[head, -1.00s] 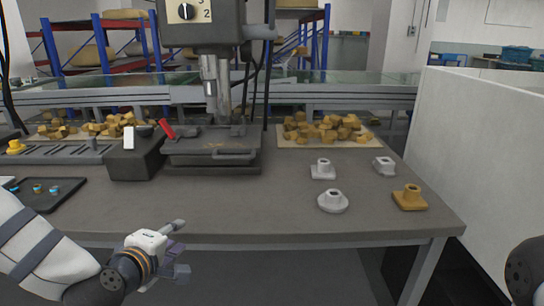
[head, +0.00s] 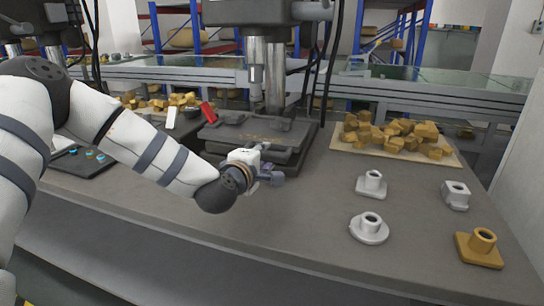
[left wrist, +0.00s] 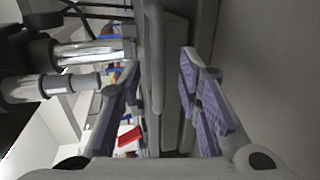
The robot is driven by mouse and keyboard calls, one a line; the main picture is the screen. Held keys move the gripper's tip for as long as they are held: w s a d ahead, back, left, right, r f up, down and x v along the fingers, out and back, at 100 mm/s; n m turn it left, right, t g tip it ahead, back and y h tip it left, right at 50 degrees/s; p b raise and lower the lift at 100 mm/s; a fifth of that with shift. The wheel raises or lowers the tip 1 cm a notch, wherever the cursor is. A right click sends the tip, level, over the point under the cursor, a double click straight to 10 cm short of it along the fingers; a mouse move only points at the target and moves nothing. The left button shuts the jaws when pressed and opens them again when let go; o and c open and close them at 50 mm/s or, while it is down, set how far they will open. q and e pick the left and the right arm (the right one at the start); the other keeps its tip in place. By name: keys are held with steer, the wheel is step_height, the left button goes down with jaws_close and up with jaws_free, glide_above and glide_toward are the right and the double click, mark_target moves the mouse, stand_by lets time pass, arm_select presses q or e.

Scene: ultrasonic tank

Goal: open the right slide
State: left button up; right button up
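The right slide (head: 228,137) is a dark grey flat unit under the drill press on the bench. Its front bar handle (left wrist: 155,75) runs lengthwise between the fingers in the left wrist view. My left gripper (head: 270,165) is at the front of the slide and hides part of that front in the head view. In the left wrist view the fingers (left wrist: 160,68) are spread, one on each side of the handle, with gaps visible. The slide looks closed, flush under the press. My right gripper is not in view.
The drill press (head: 265,75) stands above the slide. A red lever (head: 208,112) is at its left. A mat of brown blocks (head: 395,137) lies at the back right. White and orange flanged parts (head: 370,228) stand on the right of the bench. The front middle is clear.

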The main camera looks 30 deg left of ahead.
mark_target(266, 154)
arm_select(q)
steer(key=x, duration=0.2)
steer(key=shift+w+f, duration=0.2)
steer(key=shift+w, duration=0.1)
steer(key=shift+w+a+r, duration=0.1)
steer(key=shift+w+r, duration=0.05)
steer(key=shift+w, duration=0.2)
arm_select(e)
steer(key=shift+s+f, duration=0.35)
arm_select(q)
steer(key=shift+c, duration=0.3)
jaws_close()
